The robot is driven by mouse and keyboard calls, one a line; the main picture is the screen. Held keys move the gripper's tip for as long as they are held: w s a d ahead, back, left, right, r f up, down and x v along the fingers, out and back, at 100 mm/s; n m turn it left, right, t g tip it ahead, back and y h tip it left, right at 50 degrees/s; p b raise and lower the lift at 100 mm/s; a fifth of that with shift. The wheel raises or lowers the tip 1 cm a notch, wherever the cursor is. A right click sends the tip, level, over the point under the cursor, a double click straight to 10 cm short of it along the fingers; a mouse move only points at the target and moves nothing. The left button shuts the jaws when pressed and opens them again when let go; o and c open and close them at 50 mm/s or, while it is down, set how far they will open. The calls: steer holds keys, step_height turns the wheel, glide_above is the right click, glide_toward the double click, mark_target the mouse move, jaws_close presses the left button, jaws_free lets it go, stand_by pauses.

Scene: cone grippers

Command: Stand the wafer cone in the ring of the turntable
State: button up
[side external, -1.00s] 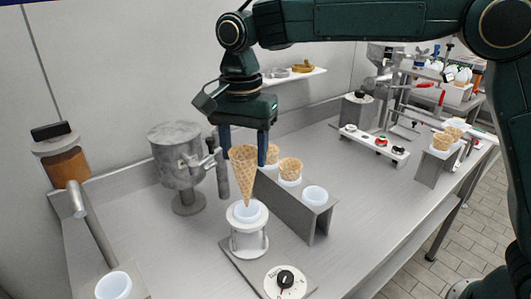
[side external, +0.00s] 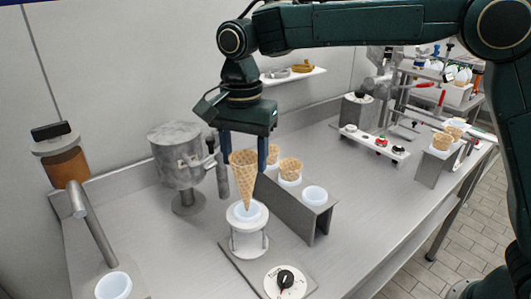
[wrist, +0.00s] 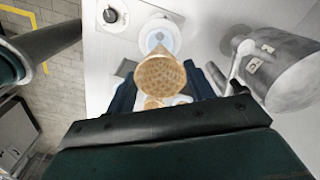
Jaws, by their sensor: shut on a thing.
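The wafer cone (side external: 243,174) is held point down between the fingers of my gripper (side external: 246,150). Its tip is just over or slightly inside the ring (side external: 247,212) on top of the white turntable stand (side external: 249,240); I cannot tell which. In the wrist view the cone (wrist: 160,75) shows its open mouth between the two fingers (wrist: 162,88). The ring (wrist: 160,37) shows behind the cone's tip. The cone looks close to upright.
A grey rack (side external: 320,222) with cones and an empty white holder (side external: 315,195) stands just right of the turntable. A metal canister (side external: 173,160) stands to the left. A dial (side external: 286,281) sits in front. A sauce dispenser (side external: 66,168) is at far left.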

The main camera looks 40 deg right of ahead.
mark_target(246, 193)
steer(key=shift+f, duration=4.75)
steer(key=o, duration=0.8)
steer(key=shift+c, duration=0.2)
steer(key=shift+r, duration=0.1)
step_height(246, 193, up, 13)
steer(key=shift+f, duration=0.15)
steer(key=shift+r, duration=0.55)
steer(key=shift+d, duration=0.1)
